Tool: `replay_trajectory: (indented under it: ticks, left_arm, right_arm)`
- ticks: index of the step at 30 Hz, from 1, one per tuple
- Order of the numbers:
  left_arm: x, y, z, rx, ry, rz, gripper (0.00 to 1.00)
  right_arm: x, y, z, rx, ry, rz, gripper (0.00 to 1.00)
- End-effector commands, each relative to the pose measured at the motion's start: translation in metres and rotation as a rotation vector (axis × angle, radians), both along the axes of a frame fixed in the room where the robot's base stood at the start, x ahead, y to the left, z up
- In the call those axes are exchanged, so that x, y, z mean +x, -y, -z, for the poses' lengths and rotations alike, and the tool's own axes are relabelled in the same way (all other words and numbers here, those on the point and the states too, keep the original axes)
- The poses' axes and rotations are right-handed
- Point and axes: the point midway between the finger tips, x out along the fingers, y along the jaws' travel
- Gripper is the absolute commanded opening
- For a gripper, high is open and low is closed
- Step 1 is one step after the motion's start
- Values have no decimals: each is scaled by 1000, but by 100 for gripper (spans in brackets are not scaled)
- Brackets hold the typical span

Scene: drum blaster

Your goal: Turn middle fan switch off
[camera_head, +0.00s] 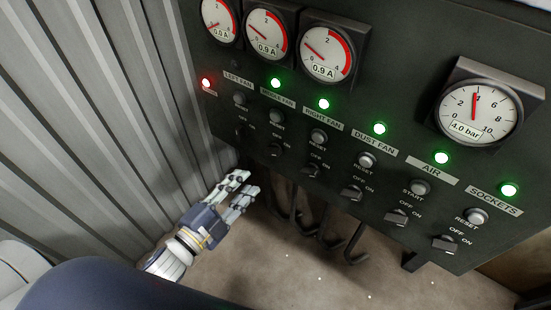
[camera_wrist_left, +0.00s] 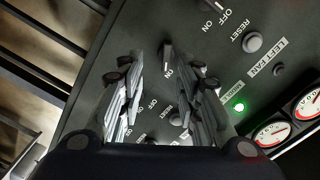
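The middle fan switch (camera_head: 275,150) is a small dark knob on the dark control panel, below the "MIDDLE FAN" label and its reset button (camera_head: 277,116). The green lamp (camera_head: 275,83) above that label is lit. In the left wrist view the switch (camera_wrist_left: 168,52) appears just beyond the fingertips, roughly between them, with "ON" printed near it. My left gripper (camera_head: 246,183) is open and empty, below and left of the switch in the head view. I see no contact. The finger pads hide part of the neighbouring controls. My right gripper is not in view.
The left fan switch (camera_head: 243,131) and right fan switch (camera_head: 312,170) sit close on either side. A red lamp (camera_head: 206,83) glows at the panel's left end. Dark hooks (camera_head: 355,243) hang below the panel. A corrugated wall (camera_head: 90,110) stands at left.

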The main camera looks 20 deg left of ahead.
Motion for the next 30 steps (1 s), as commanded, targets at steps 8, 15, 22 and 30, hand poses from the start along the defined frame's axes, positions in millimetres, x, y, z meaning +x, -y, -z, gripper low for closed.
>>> replay_trajectory:
  ticks: [8, 15, 22, 30]
  left_arm:
    - [10, 8, -15, 13, 38, 15, 32]
    - [42, 20, -16, 11, 39, 15, 32]
    - [74, 32, -15, 11, 37, 14, 32]
    - [97, 40, -14, 10, 35, 14, 32]
  right_arm:
    - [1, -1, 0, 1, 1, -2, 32]
    - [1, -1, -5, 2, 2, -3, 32]
    - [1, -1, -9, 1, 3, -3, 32]
    - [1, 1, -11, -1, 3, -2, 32]
